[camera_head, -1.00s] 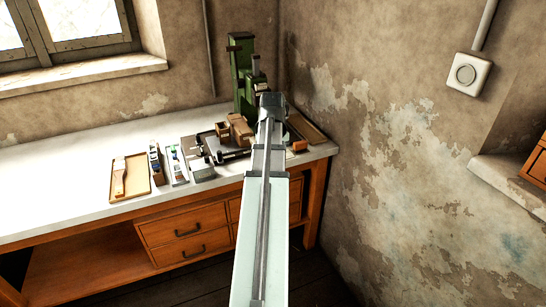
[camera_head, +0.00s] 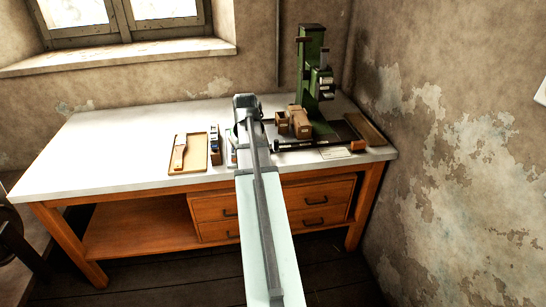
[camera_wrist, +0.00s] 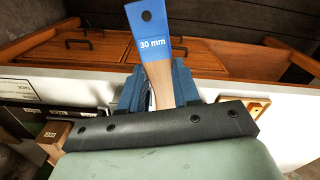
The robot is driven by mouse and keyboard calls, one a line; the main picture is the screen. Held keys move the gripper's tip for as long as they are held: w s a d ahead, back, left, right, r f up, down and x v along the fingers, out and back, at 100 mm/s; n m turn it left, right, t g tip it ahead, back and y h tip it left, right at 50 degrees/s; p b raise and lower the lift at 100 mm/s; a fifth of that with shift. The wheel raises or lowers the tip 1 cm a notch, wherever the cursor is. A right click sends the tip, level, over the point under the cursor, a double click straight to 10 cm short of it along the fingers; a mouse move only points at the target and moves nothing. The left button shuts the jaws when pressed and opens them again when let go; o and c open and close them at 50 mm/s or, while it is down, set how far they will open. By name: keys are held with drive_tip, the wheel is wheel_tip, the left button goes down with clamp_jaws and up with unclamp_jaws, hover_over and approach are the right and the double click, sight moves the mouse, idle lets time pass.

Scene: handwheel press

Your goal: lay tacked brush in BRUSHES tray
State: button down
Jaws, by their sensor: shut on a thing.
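My gripper (camera_wrist: 157,92) shows in the wrist view with its blue fingers shut on a brush (camera_wrist: 155,58). The brush has a wooden handle with a blue end marked "30 mm"; its bristles are hidden behind the gripper body. In the head view my gripper end (camera_head: 247,103) is over the bench, between a shallow tan tray and the green press; the arm hides the held brush there. The tan tray (camera_head: 204,141) lies on the left of the bench with a wooden-handled tool (camera_head: 179,154) in it. I cannot read any BRUSHES label on it.
A narrow holder of small items (camera_head: 215,147) stands right of the tan tray. Wooden blocks (camera_head: 299,122) sit before the green press (camera_head: 313,75). A brown tray (camera_head: 364,130) lies at the bench's right end. The bench's left part (camera_head: 115,150) is clear.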

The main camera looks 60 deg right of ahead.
drive_tip(key=w+a+f+n, duration=0.1)
drive_tip(key=w+a+f, duration=0.1)
drive_tip(key=w+a, duration=1.05)
drive_tip(key=w+d+m, duration=0.1)
drive_tip(key=w+d, duration=0.3)
drive_tip(key=w, duration=0.1)
drive_tip(key=w+d+f+m, duration=0.1)
drive_tip(key=w+d, duration=0.4)
drive_tip(key=w, duration=0.1)
drive_tip(key=w+d+m, duration=0.2)
drive_tip(key=w+d, duration=0.2)
drive_tip(key=w, duration=0.2)
drive_tip(key=shift+d+f, duration=0.15)
drive_tip(key=shift+f, duration=3)
